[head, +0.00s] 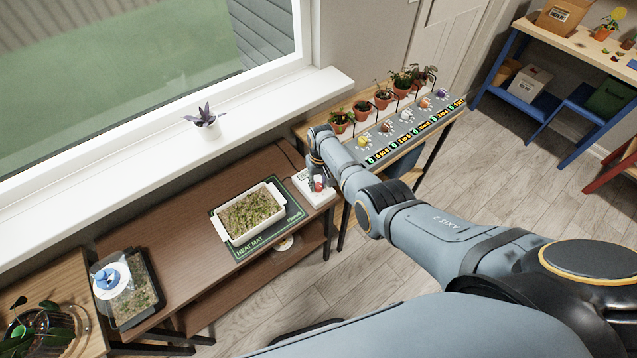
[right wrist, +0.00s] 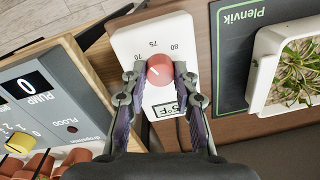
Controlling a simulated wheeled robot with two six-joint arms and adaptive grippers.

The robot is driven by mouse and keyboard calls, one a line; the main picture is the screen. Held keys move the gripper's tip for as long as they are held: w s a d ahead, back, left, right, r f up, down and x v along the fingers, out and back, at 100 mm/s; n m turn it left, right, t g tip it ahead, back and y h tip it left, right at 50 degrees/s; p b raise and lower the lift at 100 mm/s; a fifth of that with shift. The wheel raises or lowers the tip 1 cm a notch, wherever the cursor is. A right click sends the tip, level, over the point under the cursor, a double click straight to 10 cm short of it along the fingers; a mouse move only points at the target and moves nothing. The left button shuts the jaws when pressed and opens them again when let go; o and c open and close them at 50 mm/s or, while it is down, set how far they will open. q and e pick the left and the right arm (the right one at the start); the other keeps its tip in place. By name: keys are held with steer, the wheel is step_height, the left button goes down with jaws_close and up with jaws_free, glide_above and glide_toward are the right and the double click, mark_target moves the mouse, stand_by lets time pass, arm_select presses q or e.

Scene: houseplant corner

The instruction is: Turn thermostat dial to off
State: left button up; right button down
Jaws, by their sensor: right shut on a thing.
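The thermostat (right wrist: 135,42) is a white box with a red dial (right wrist: 160,70), printed numbers such as 70, 75 and 80, and a small display partly hidden by a finger. In the head view the thermostat (head: 309,190) sits at the right end of the brown table. My right gripper (right wrist: 160,84) is shut on the red dial, one finger on each side. A white line shows on the dial face; the off mark cannot be made out. In the head view my right gripper (head: 318,180) reaches down over the thermostat. My left gripper is not in view.
A white tray of seedlings (head: 221,229) stands on the dark green heat mat (head: 298,217), left of the thermostat. A grey pump panel (right wrist: 40,100) with a yellow knob is close on the other side. A covered tray (head: 98,290) stands at the table's left end.

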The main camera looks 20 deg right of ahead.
steer(key=n, duration=0.7)
steer(key=shift+a, duration=0.1)
steer(key=n, duration=0.3)
steer(key=shift+n, duration=2.1)
steer(key=c, duration=1)
jaws_free()
steer(key=shift+r, duration=0.1)
